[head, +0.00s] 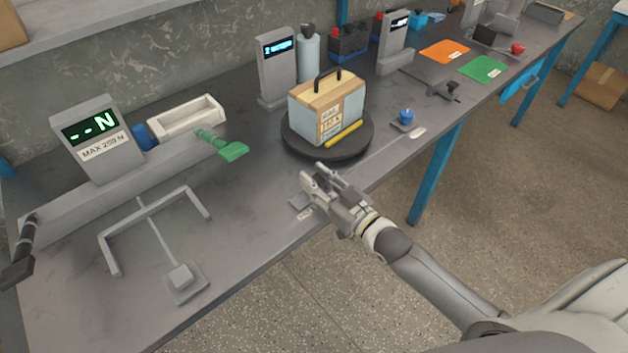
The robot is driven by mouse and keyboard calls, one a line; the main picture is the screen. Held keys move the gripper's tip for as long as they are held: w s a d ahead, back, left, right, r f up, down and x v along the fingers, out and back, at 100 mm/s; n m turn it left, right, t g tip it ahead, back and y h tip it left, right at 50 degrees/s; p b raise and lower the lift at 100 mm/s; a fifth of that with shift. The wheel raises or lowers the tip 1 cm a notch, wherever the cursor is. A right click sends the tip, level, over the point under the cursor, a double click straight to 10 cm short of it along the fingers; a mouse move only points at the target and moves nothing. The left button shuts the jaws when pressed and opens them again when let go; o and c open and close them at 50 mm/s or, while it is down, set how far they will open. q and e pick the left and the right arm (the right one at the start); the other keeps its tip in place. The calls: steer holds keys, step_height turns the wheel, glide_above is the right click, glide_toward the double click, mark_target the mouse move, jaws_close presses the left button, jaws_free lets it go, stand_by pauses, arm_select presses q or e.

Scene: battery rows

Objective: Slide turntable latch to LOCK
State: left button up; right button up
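A round black turntable (290,145) stands on the bench in the middle of the head view. A boxy battery (312,118) with a black handle and a label sits on it, with a yellow bar low on its front. My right gripper (314,172) is just in front of the turntable, near the bench's front edge. Its fingers look apart, with nothing seen between them. A small grey plate (298,202) with a white label is partly hidden beneath it; I cannot tell if this is the latch. No LOCK marking is readable. My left gripper is not in view.
A blue knob (406,114) on a small plate is right of the turntable. A display post (277,75) and a grey bottle (308,55) stand behind. A force gauge (90,135), green handle (233,150) and fork-shaped frame (150,210) are left. Orange and green mats (482,68) lie farther right.

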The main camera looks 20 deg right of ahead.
steer(key=o, duration=0.5)
steer(key=shift+w+d, duration=0.1)
steer(key=shift+d, duration=0.2)
steer(key=shift+a, duration=0.1)
steer(key=shift+s+d+f, duration=0.1)
steer(key=shift+s+d, duration=0.1)
steer(key=shift+s, duration=0.4)
steer(key=v, duration=1)
steer(key=shift+s+d, duration=0.15)
steer(key=shift+s, duration=0.2)
